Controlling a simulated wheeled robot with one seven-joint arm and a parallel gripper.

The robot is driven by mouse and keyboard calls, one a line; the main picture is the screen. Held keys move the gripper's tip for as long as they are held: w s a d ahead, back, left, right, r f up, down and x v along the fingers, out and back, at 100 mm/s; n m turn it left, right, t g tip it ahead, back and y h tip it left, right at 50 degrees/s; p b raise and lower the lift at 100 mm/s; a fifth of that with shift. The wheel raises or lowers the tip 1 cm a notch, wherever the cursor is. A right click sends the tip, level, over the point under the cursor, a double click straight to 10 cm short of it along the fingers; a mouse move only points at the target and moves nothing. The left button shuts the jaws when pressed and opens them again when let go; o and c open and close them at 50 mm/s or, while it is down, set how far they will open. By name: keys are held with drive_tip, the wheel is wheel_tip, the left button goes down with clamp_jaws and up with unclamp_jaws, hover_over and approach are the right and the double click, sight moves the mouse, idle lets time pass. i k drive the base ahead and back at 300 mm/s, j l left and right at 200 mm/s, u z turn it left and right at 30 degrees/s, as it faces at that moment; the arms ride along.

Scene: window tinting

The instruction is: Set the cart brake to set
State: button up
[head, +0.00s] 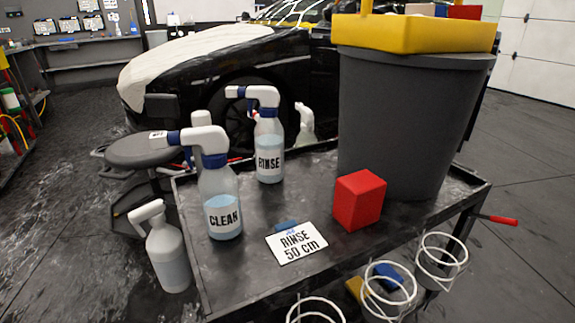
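The black cart (300,195) stands in front of me, its flat rimmed top filling the middle of the head view. A red-handled lever (497,219) sticks out to the right from beside the cart's right end, below the top. It looks like the brake lever, and it lies nearly level. No label or marking for its positions can be read, so I cannot tell whether the brake is set. My gripper is not in view.
On the cart stand a CLEAN bottle (222,205), a RINSE bottle (269,150), a red block (359,200), a RINSE 50 cm card (296,243) and a grey bucket (405,125) under a yellow tray (415,34). Wire rings (441,255) project in front. Floor right is clear.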

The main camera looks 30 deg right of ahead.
sight(507, 222)
drive_tip(key=z, duration=1.25)
